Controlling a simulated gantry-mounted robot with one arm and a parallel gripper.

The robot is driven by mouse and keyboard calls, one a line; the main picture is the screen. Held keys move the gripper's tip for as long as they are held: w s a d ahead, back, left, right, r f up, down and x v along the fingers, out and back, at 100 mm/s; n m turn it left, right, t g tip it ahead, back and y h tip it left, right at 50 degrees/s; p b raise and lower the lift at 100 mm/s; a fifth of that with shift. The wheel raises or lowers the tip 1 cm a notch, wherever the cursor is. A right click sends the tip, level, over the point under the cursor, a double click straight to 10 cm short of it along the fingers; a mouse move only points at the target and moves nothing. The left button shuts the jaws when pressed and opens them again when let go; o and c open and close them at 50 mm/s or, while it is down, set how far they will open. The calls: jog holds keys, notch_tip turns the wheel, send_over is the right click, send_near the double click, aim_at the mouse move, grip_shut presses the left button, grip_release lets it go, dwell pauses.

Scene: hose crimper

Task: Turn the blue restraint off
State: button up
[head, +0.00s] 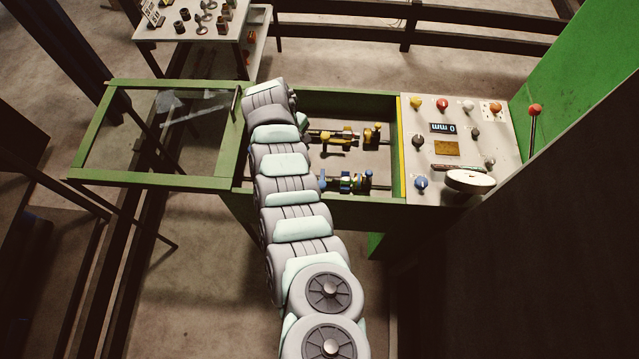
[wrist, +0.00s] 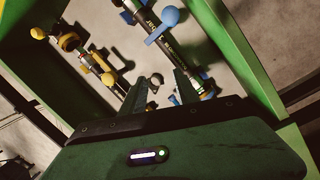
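The blue restraint (wrist: 168,22) shows in the wrist view as a blue ball-ended lever on a dark rod at the top, inside the green-framed machine bed. More blue clamp parts (wrist: 205,84) sit lower right on that rod. In the head view, blue parts (head: 346,183) show on the nearer rod, just right of my arm. My gripper (wrist: 160,86) is open in the wrist view, with nothing between its two dark fingers. Its fingers point into the bed, apart from the blue lever and below it in the picture. In the head view my arm hides the gripper.
A parallel rod with yellow clamps (wrist: 71,42) lies left of the blue one in the wrist view. Green frame walls (wrist: 241,62) border the bed. In the head view, a control panel (head: 462,130) with knobs stands right; an open glazed lid (head: 160,181) extends left.

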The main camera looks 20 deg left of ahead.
aim_at(321, 184)
jog(key=s+d+r+n+g+h, duration=0.1)
jog(key=s+d+r+h, duration=0.2)
jog(key=s+d, duration=0.1)
jog(key=x, duration=1)
jog(key=shift+s+f+b, duration=0.1)
jog(key=shift+f+b, duration=0.1)
jog(key=shift+b, duration=0.1)
grip_shut()
dwell(0.9)
